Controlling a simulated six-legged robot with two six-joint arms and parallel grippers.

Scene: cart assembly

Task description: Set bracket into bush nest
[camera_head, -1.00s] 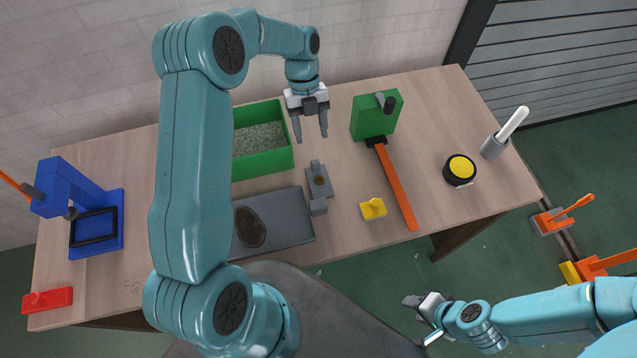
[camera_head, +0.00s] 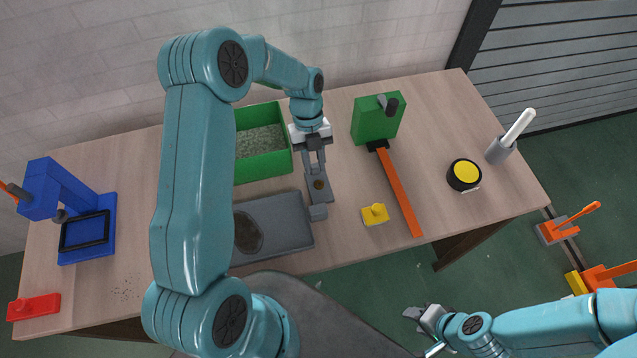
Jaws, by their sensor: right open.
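The grey bracket (camera_head: 319,187), with a brown round spot on its face and a block at its near end, lies on the table right of the dark grey plate. My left gripper (camera_head: 316,168) reaches down from above, its fingers drawn in on either side of the bracket's far tab and apparently shut on it. The bracket still appears to rest on the table. I cannot tell for sure which thing is the bush nest. The dark grey plate (camera_head: 285,226) has a dark oval patch, partly hidden by my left arm. My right gripper (camera_head: 413,317) is open and empty, off the table's front edge.
A green bin (camera_head: 264,170) of grey grains stands behind the plate. A green press (camera_head: 377,120) with an orange lever (camera_head: 400,192) and a yellow piece (camera_head: 375,215) stand to the right. A blue fixture (camera_head: 103,245) and a red block (camera_head: 33,307) are at left.

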